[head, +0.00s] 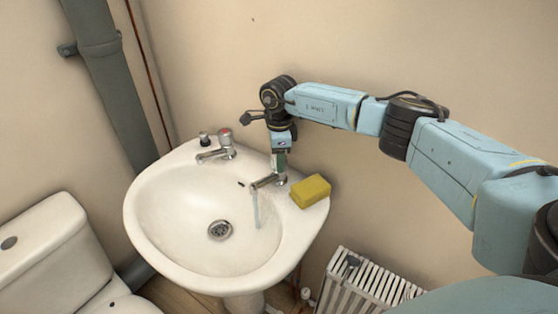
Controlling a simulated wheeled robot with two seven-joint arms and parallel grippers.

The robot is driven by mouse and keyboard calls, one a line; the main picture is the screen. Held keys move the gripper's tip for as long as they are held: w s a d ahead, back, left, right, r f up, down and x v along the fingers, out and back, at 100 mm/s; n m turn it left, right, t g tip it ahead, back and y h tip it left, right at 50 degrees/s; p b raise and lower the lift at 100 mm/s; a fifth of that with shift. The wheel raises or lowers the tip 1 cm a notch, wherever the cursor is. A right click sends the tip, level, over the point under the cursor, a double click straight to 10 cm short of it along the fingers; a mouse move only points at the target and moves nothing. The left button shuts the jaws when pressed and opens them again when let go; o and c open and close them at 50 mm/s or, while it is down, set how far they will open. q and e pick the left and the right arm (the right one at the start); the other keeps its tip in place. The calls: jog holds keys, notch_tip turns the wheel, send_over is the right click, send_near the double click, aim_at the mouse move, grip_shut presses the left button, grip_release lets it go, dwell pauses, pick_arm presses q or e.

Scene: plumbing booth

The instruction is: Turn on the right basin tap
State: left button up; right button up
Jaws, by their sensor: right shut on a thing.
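The right basin tap (267,181) stands at the back right of the white basin (150,215). A thin stream of water (256,209) runs from its spout into the bowl. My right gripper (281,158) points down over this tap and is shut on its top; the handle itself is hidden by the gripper. The left basin tap (224,145), with a red-marked top, stands at the back left of the basin, and no water shows from it. My left gripper is not in view.
A yellow sponge or soap block (311,191) lies on the basin rim, close to the right tap. A toilet cistern (40,250) is at left, a grey pipe (110,75) behind, and a white radiator (365,285) at lower right.

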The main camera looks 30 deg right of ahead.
jog(key=n+b, duration=0.1)
jog(key=n, duration=0.2)
jog(key=n+b, duration=0.1)
jog(key=n, duration=0.4)
jog(key=shift+n+b, duration=0.4)
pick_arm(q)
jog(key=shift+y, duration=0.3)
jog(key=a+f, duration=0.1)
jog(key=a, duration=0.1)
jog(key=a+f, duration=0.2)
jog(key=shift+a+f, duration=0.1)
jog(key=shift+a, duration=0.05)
pick_arm(e)
jog(key=shift+n, duration=0.5)
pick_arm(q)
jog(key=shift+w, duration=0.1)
pick_arm(e)
jog(key=o, duration=1)
jog(key=shift+r, duration=0.1)
